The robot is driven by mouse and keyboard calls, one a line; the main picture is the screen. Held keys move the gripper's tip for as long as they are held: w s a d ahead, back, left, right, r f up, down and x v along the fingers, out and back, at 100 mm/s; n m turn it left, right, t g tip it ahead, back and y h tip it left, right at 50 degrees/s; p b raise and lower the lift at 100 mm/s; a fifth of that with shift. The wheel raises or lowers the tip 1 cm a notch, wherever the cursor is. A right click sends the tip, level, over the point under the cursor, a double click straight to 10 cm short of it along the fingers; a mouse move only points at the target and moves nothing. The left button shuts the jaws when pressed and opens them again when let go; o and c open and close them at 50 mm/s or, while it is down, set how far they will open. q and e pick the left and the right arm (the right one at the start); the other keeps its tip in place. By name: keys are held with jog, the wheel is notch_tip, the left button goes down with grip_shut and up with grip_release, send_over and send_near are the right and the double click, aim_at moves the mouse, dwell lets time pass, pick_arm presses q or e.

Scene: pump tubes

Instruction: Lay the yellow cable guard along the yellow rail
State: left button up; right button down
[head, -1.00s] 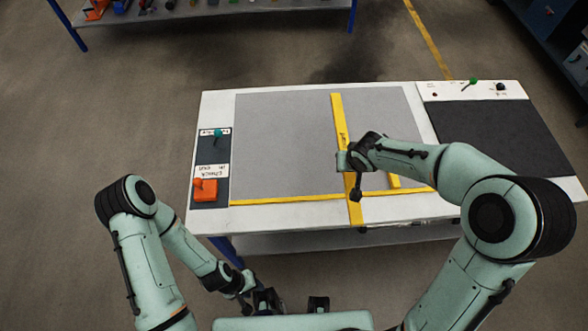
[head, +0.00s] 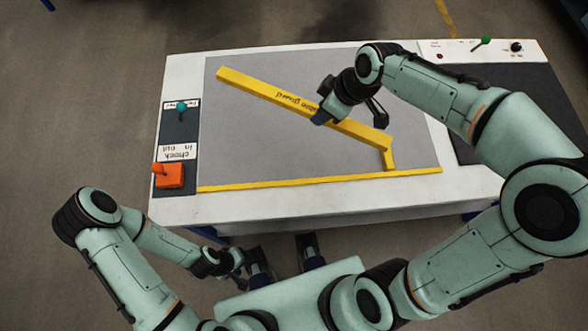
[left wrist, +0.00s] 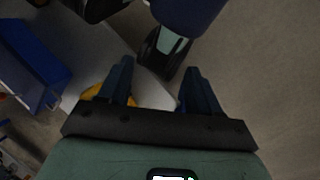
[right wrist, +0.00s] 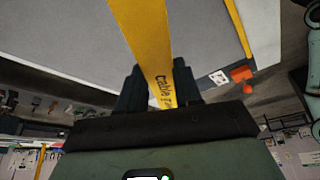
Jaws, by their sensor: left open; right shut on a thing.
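The yellow cable guard (head: 255,87), a long flat bar with dark lettering, lies slanted across the grey panel in the head view. Its far end is at the upper left, its near end close to the short yellow piece (head: 389,161). My right gripper (head: 325,115) is shut on it, right of its middle; the right wrist view shows the guard (right wrist: 145,30) between the fingers (right wrist: 158,85). Whether it touches the panel is unclear. The yellow rail (head: 300,182) runs along the panel's front edge, apart from most of the guard. My left gripper (left wrist: 157,90) is open and empty, below the table's front.
An orange part (head: 168,176) and a teal knob (head: 181,107) stand on the dark strip at left. A dark mat (head: 510,110), a green knob (head: 486,41) and a black knob (head: 516,47) are at right. The front half of the panel is largely clear.

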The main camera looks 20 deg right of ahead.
jog(key=s+a+r+n+g+y+b, duration=0.1)
jog(key=s+a+r+n+g+b, duration=0.1)
jog(key=s+a+r+n+b, duration=0.25)
jog(key=n+b, duration=0.2)
send_over(310, 166)
jog(key=d, duration=0.1)
jog(key=f, duration=1.4)
jog(key=shift+s+d+f, duration=0.15)
jog(key=shift+d+f, duration=0.05)
jog(key=shift+f, duration=0.15)
notch_tip(310, 166, down, 5)
jog(key=shift+b, duration=0.45)
jog(key=shift+f, duration=0.4)
pick_arm(q)
notch_tip(310, 166, down, 8)
jog(key=w+t, duration=0.1)
jog(key=w, duration=0.1)
jog(key=shift+w+a, duration=0.35)
jog(key=shift+a, duration=0.05)
pick_arm(e)
jog(key=c, duration=1.1)
grip_release()
jog(key=shift+o, duration=0.2)
